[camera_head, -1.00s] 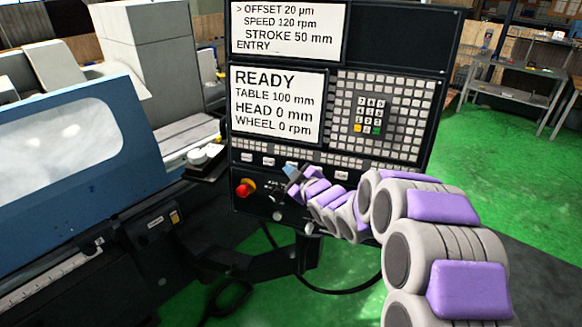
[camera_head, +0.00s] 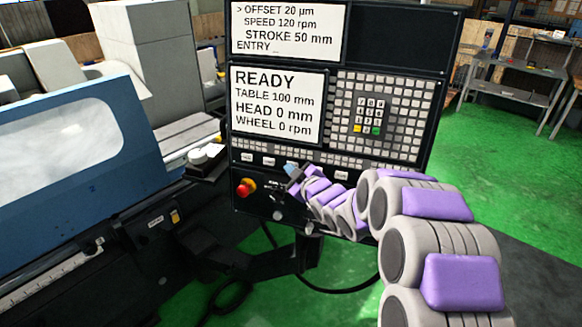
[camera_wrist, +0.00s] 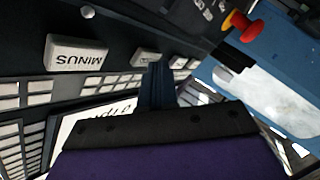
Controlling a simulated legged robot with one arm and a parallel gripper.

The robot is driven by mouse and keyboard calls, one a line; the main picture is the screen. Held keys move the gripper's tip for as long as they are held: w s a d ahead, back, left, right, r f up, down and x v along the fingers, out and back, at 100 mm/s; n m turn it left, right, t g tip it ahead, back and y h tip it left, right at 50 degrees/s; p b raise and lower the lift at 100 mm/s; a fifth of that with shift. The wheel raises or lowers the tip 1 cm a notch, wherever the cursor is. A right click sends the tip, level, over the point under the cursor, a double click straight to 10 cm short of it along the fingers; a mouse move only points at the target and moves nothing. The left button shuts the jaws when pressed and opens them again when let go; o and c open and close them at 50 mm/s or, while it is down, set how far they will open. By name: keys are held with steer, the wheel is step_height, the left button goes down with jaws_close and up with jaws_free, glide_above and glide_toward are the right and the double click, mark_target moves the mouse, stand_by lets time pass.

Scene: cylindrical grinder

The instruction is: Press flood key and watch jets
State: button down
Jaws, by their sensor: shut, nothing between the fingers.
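The control panel (camera_head: 225,190) faces me with a row of labelled white keys (camera_head: 247,158) below its screens. My gripper (camera_head: 290,168) is shut and empty, with its blue-grey fingers in front of this row. In the wrist view the fingers (camera_wrist: 157,85) point at a white key (camera_wrist: 146,58) whose label they partly cover. I cannot tell whether they touch it or whether it is the flood key. A key reading MINUS (camera_wrist: 78,53) sits to its left. The blue machine guard (camera_head: 75,170) has a pale window (camera_head: 60,135); no jets can be made out through it.
A red stop knob (camera_head: 244,188) on a yellow base sits at the panel's lower left, near my gripper. The lower screen (camera_head: 277,105) reads READY and WHEEL 0 rpm. Open green floor (camera_head: 500,150) lies right of the panel, with a grey workbench (camera_head: 515,80) behind.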

steer(key=shift+s+a+r+b, duration=0.2)
steer(key=shift+s+b, duration=0.25)
steer(key=shift+s, duration=0.3)
steer(key=shift+s, duration=0.1)
steer(key=s, duration=0.1)
steer(key=s+a+b, duration=0.1)
steer(key=s, duration=0.1)
steer(key=s+b, duration=0.1)
steer(key=shift+s+a+r, duration=0.2)
steer(key=shift+s+r, duration=0.15)
steer(key=shift+r, duration=0.05)
stand_by(0.4)
